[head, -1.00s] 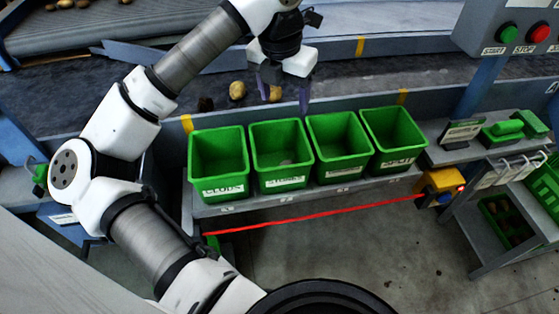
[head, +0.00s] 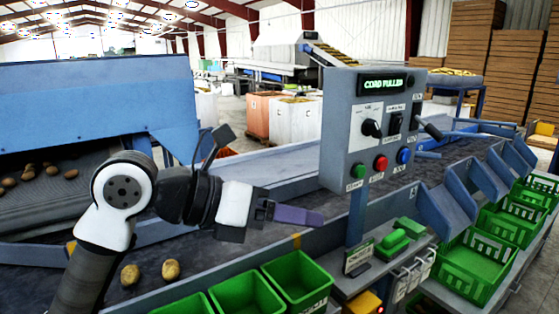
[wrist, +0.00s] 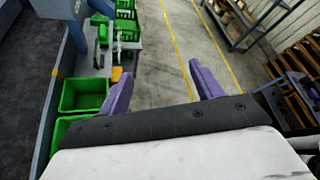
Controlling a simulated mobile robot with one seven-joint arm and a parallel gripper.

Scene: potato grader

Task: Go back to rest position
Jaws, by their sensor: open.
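My gripper (head: 298,214) is raised above the conveyor in the head view, pointing right, left of the control panel. In the wrist view my gripper (wrist: 163,85) shows two purple fingers spread wide with nothing between them. Several green bins (head: 296,283) stand in a row below and in front of it. Two potatoes, one of them a round potato (head: 171,270), lie on the dark belt (head: 210,250) below my arm.
The control panel (head: 345,120) reads "CORD PULLED" and has green, red and blue buttons. A green hand-held item (head: 396,240) lies on the side shelf. Green crates (head: 470,262) stand at right. The wrist view shows open concrete floor (wrist: 185,50).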

